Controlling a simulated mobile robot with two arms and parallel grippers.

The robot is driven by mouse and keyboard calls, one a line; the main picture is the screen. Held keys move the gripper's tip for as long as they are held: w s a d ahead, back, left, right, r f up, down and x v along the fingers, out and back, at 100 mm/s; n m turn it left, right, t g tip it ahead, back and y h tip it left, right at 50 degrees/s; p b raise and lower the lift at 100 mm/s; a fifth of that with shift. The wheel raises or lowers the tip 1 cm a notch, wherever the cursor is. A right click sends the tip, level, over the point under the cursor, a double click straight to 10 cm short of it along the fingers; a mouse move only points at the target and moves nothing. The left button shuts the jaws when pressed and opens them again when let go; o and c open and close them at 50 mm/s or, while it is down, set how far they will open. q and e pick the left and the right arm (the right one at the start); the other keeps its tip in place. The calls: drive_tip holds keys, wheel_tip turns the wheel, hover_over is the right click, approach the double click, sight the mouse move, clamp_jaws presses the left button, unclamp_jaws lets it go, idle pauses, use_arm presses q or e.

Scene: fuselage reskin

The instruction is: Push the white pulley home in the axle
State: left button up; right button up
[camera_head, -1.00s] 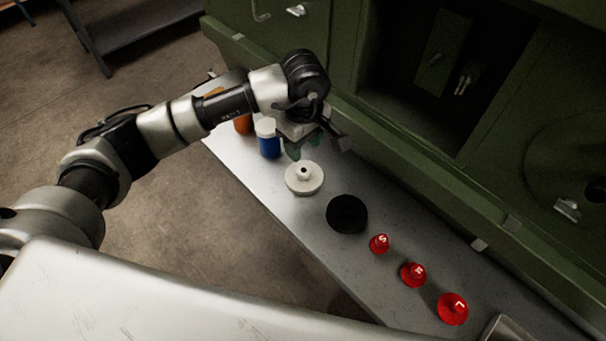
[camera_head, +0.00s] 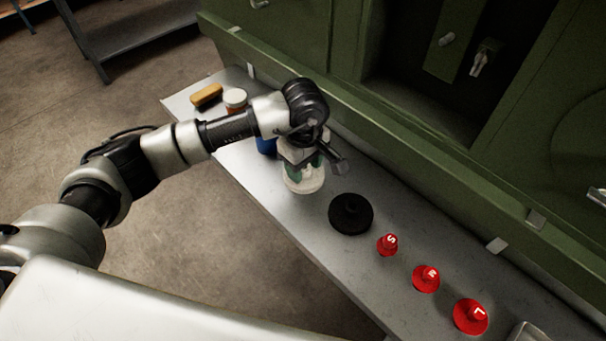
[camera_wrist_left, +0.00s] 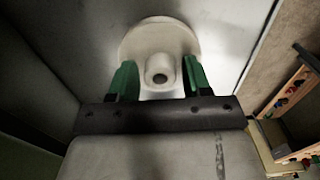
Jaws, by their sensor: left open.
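The white pulley (camera_head: 304,187), a round disc with a raised hub, lies flat on the grey bench, partly hidden by my left gripper (camera_head: 305,169). In the left wrist view the pulley (camera_wrist_left: 150,37) shows its hub with a dark hole. The open green fingers of my left gripper (camera_wrist_left: 160,78) stand on either side of the hub, with gaps visible between fingers and hub. I cannot make out an axle for certain; a small metal fitting (camera_head: 479,62) shows in the dark recess of the green structure. My right gripper is not in view.
On the bench (camera_head: 275,191), a black round part (camera_head: 351,214) lies right of the pulley. Red knobs marked S (camera_head: 387,245), M (camera_head: 426,279) and L (camera_head: 470,316) follow. A blue container (camera_head: 266,146) and a white-lidded jar (camera_head: 235,98) stand left. The green structure (camera_head: 400,140) borders the bench.

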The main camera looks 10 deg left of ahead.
use_arm(q)
drive_tip(key=shift+c, duration=0.2)
drive_tip(key=c, duration=0.7)
drive_tip(key=shift+r, duration=0.1)
drive_tip(key=shift+r+p, duration=0.75)
drive_tip(key=shift+r, duration=1.3)
wheel_tip(320, 180, up, 3)
drive_tip(key=shift+f+p, duration=0.1)
drive_tip(key=shift+p, duration=0.5)
drive_tip(key=shift+a, duration=0.1)
